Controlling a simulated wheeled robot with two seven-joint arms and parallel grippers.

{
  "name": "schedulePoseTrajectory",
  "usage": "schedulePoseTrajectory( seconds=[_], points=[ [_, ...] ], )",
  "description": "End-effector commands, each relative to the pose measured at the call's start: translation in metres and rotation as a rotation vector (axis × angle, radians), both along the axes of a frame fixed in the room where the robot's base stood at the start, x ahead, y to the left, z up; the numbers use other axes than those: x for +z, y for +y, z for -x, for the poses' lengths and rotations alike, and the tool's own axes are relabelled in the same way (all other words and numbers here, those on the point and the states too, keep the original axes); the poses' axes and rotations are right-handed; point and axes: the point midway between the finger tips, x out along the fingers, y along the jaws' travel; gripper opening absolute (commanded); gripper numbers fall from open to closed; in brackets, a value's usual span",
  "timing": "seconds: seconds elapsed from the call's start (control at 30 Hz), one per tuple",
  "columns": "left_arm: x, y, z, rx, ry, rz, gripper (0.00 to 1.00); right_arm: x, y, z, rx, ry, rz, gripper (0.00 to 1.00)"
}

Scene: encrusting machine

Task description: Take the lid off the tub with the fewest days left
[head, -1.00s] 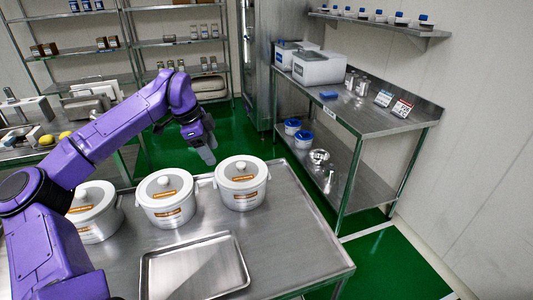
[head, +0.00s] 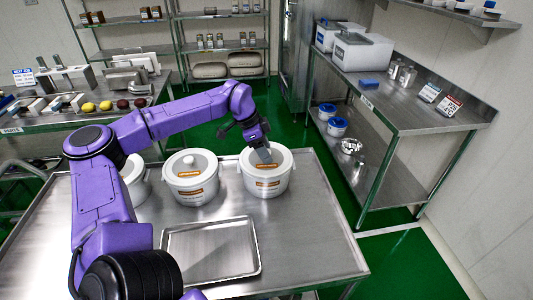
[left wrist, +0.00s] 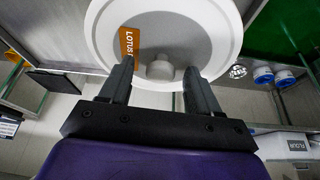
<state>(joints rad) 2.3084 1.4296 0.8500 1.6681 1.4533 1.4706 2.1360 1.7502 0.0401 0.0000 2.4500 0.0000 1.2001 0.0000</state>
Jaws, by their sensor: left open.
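Three white tubs with grey lids and orange labels stand on the steel table (head: 310,225): a left tub (head: 134,175) partly hidden behind my left arm, a middle tub (head: 191,183) and a right tub (head: 267,183). The days on the labels are too small to read. My left gripper (head: 264,156) is open over the right tub's lid. In the left wrist view, the lid's round knob (left wrist: 160,69) shows between the fingertips (left wrist: 158,72), with an orange label reading "LOTUS" (left wrist: 130,43) beside it. Whether the fingers touch the knob I cannot tell. My right gripper is out of view.
An empty metal tray (head: 210,250) lies in front of the tubs. A steel side bench (head: 410,112) with white bins stands at the right, blue-lidded containers on its lower shelf. Another bench (head: 85,118) is at the left. The table's right front area is clear.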

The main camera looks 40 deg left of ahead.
Motion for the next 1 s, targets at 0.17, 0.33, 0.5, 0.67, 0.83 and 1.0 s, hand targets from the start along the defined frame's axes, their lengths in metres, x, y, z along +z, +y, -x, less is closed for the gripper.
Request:
schedulePoseTrajectory(
  seconds=[0.17, 0.33, 0.5, 0.67, 0.83, 1.0],
  points=[
    [0.0, 0.0, 0.0, 0.0, 0.0, 0.0, 0.59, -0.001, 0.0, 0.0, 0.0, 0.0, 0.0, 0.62],
    [0.0, 0.0, 0.0, 0.0, 0.0, 0.0, 0.04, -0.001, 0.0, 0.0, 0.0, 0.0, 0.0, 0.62],
    [0.0, 0.0, 0.0, 0.0, 0.0, 0.0, 0.02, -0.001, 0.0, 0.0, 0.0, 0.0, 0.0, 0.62],
    [0.002, 0.0, 0.0, 0.0, -0.001, -0.001, 0.02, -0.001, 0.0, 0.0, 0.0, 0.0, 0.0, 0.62],
    [0.021, 0.0, -0.001, 0.0, -0.004, -0.001, 0.02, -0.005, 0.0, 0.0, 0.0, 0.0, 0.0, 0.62],
    [0.059, -0.011, 0.023, -0.002, -0.01, 0.002, 0.02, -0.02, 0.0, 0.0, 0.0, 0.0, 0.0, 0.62]
  ],
)
